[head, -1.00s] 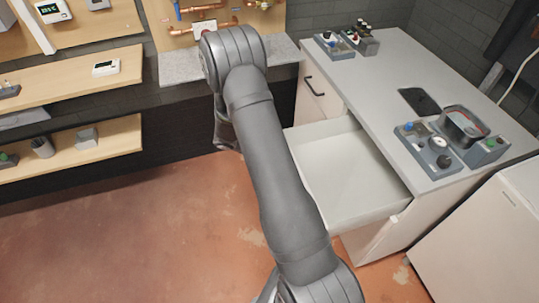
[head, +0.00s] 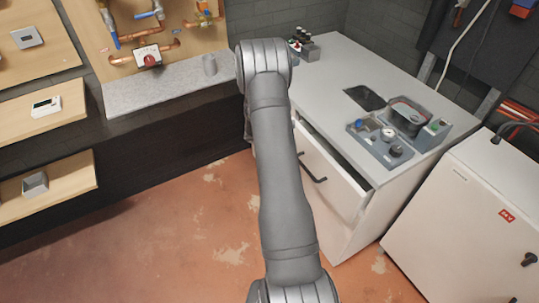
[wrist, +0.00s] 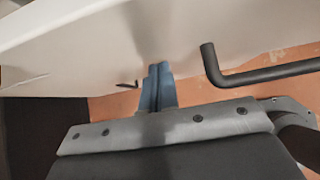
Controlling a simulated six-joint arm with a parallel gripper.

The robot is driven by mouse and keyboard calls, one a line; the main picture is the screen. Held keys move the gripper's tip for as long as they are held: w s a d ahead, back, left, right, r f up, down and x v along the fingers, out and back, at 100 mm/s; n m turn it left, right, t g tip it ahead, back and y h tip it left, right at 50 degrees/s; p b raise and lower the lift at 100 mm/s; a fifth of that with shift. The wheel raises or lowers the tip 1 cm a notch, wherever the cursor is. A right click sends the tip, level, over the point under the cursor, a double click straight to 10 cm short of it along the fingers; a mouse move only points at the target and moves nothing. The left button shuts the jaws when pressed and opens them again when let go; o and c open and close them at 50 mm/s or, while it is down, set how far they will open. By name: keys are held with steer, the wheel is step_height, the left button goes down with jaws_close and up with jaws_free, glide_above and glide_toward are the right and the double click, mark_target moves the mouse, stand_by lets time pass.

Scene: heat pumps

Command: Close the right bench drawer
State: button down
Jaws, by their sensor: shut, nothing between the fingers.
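The right bench drawer (head: 330,167) is slightly open in the head view, with a narrow dark gap between its white front and the worktop. Its black bar handle (head: 312,168) is on the front. In the wrist view the white drawer front (wrist: 215,35) fills the top, with the black handle (wrist: 265,73) at right. My gripper (wrist: 158,68) shows there as blue fingers shut together, empty, tips at the front's lower part left of the handle. I cannot tell whether they touch it. In the head view my arm hides the gripper.
The grey worktop (head: 335,75) carries a control box (head: 390,140) with knobs and a dark plate (head: 365,97). A white cabinet (head: 470,215) stands right of the bench. Wooden shelves (head: 45,185) are at left. The floor (head: 170,240) in front is clear.

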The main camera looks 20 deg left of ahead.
steer(key=w+d, duration=0.4)
steer(key=shift+w+d, duration=0.4)
steer(key=shift+d, duration=0.05)
steer(key=shift+r, duration=0.1)
steer(key=shift+s+a, duration=0.25)
steer(key=shift+a, duration=0.15)
steer(key=s+a+f+v, duration=0.1)
steer(key=f+v, duration=0.1)
steer(key=v, duration=1)
steer(key=shift+s+a+r, duration=0.2)
steer(key=shift+s+a, duration=0.1)
steer(key=shift+s, duration=0.1)
